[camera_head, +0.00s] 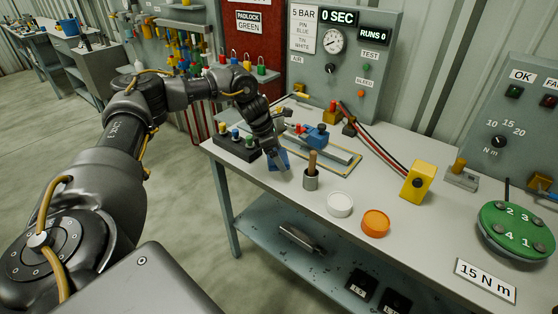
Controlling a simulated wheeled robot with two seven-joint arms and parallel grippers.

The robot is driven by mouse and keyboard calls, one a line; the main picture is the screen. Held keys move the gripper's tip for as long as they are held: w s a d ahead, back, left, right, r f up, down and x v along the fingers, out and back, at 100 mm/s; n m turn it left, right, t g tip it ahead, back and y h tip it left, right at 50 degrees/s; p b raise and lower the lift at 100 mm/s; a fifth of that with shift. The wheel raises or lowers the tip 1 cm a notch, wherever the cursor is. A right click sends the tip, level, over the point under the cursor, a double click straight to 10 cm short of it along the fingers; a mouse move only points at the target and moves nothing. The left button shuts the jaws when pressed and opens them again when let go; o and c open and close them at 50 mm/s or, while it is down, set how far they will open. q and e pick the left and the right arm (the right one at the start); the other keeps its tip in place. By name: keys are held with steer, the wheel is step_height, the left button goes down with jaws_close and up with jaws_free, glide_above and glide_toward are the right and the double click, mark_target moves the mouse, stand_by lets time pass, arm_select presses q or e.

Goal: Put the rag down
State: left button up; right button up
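My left arm comes in from the left and reaches over the bench. Its gripper (278,158) points down near the bench's front left edge. A small blue piece, which looks like the rag (284,157), shows on both sides of the fingertips. The fingers look close together on it. Whether the rag touches the bench top is hard to tell, as the gripper partly covers it. My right gripper is not in view.
Right of the gripper stand a metal cup with a brown handle (311,179), a white round lid (339,204) and an orange one (375,222). A dark block with coloured knobs (236,146) sits left. A blue-and-red fixture (316,136) lies behind.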

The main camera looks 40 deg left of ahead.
arm_select(q)
steer(key=shift+w+f, duration=0.1)
steer(key=shift+w, duration=0.05)
steer(key=shift+w+a+f, duration=0.1)
steer(key=shift+w+f, duration=0.1)
steer(key=shift+f, duration=0.15)
step_height(320, 180, down, 2)
steer(key=shift+f+p, duration=0.1)
steer(key=shift+p, duration=0.45)
steer(key=shift+f, duration=0.4)
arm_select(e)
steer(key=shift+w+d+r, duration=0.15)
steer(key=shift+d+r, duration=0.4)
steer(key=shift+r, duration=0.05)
arm_select(q)
steer(key=o, duration=0.8)
steer(key=shift+f, duration=0.1)
steer(key=shift+c, duration=0.2)
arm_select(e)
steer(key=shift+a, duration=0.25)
